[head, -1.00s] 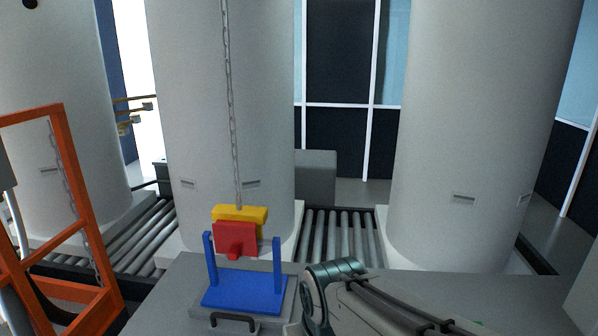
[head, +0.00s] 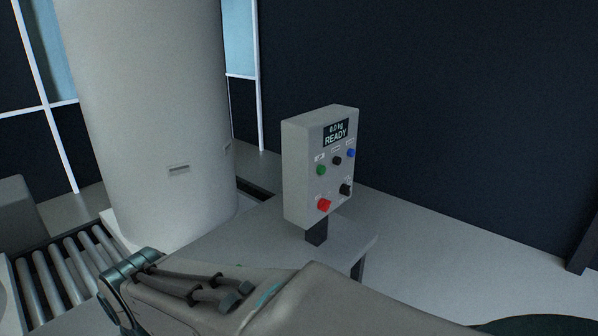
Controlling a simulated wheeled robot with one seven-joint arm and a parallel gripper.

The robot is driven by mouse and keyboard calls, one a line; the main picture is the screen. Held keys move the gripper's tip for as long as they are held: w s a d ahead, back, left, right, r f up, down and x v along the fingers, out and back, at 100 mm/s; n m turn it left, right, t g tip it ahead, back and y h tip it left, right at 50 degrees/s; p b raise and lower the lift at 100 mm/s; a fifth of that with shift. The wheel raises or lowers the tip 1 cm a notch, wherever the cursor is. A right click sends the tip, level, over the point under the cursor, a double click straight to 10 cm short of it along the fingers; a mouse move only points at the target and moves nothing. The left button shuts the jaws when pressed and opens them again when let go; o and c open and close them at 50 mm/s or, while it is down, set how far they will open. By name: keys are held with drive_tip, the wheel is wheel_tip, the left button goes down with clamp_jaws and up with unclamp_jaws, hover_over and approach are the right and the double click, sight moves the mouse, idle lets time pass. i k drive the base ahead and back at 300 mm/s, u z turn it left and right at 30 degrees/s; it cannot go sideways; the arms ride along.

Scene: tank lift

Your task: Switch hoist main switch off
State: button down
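A grey control box (head: 305,165) stands on a short dark post at the right end of the grey table. Its small display (head: 336,133) reads "0.0 kg READY". Below the display are a green button (head: 321,170), a black knob (head: 337,160) and a blue button (head: 351,153). Lower down are a red knob (head: 323,204) and another black knob (head: 345,189). The labels are too small to read, so I cannot tell which one is the main switch. My arm reaches across the bottom of the view, in front of the box; my gripper is not in view.
A large pale tank (head: 150,120) stands left of the box. A roller conveyor (head: 62,272) runs at the lower left. The grey table (head: 235,240) lies partly behind my arm. The floor (head: 450,250) to the right of the box is clear up to the dark wall.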

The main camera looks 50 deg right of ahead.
sight(323, 204)
drive_tip(key=z, duration=1.9)
